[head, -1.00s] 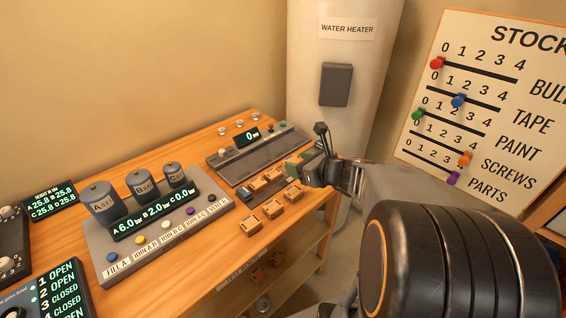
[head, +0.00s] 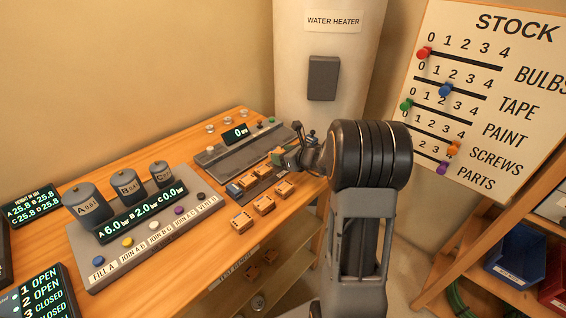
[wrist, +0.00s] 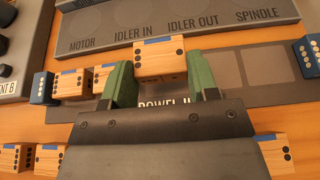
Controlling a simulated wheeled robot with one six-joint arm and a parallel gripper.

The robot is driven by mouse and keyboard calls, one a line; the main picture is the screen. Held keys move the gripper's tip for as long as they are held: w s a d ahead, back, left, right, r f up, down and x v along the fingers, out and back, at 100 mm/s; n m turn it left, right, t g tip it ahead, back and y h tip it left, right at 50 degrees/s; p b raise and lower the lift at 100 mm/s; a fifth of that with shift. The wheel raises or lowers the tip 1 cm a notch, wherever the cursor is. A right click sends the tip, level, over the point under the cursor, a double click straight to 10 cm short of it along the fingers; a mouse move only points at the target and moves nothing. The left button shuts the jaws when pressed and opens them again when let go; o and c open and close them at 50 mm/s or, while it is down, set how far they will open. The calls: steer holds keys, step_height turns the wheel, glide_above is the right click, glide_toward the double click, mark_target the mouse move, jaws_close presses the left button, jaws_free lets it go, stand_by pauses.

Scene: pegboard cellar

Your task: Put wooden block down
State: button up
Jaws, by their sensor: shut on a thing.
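A wooden block (wrist: 158,58) with a blue stripe and black dots sits between the green fingertips of my gripper (wrist: 160,82) in the wrist view. My gripper is shut on it. The block is over a dark strip (wrist: 222,78) with square slots; I cannot tell whether it touches the strip. The strip's label is partly hidden by my gripper. Two wooden blocks (wrist: 73,82) (wrist: 104,75) stand left of my gripper in the strip. In the head view my gripper (head: 281,157) is at the strip's far end, and the held block is hard to make out.
Blue blocks stand at the left (wrist: 42,88) and right (wrist: 310,55) of the strip. Several loose wooden blocks (head: 264,204) lie in front of it on the bench (head: 120,270). A grey panel (wrist: 175,28) with labelled fields is behind. Empty slots (wrist: 268,64) show right of my gripper.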

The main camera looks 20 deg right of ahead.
steer(key=shift+f, duration=1.45)
steer(key=shift+f+b, duration=0.2)
steer(key=shift+b, duration=0.2)
steer(key=o, duration=0.6)
steer(key=shift+r, duration=0.1)
